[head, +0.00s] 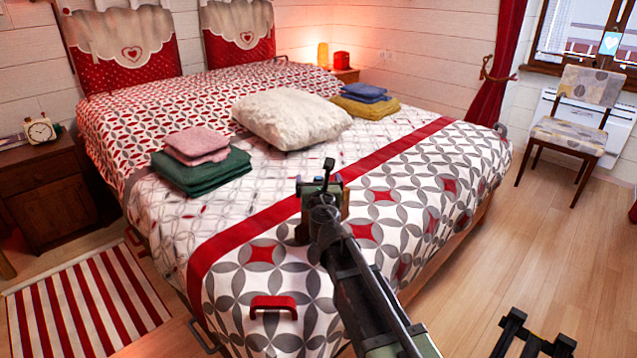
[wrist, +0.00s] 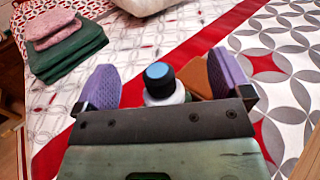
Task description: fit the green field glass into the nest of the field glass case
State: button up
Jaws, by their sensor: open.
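My gripper (head: 322,192) is over the bed, right of the folded towels in the head view. In the wrist view its two purple fingers (wrist: 162,70) stand wide apart. Between them shows a small upright round thing with a dark rim, a blue top and a pale body, perhaps the field glass (wrist: 164,80); no green shows on it there. Gaps seem to be left on both sides of it. A brown thing, perhaps part of the case (wrist: 196,76), shows beside the right finger. My gripper's body hides the lower parts of both, and I cannot make out a nest.
Pink and green folded towels (head: 200,172) lie on the bed (head: 250,270) at the left. A cream pillow (head: 290,118) and blue and yellow towels (head: 366,104) lie farther back. A red handle-like piece (head: 273,304) is near the front edge. The patterned cover at the right is clear.

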jog(key=shift+r+p, duration=0.3)
jog(key=shift+r, duration=0.1)
jog(key=shift+r+p, duration=0.65)
jog(key=s+d, duration=0.1)
jog(key=s, duration=1.1)
jog(key=shift+d+f+b, duration=0.3)
jog(key=shift+f+b, duration=0.15)
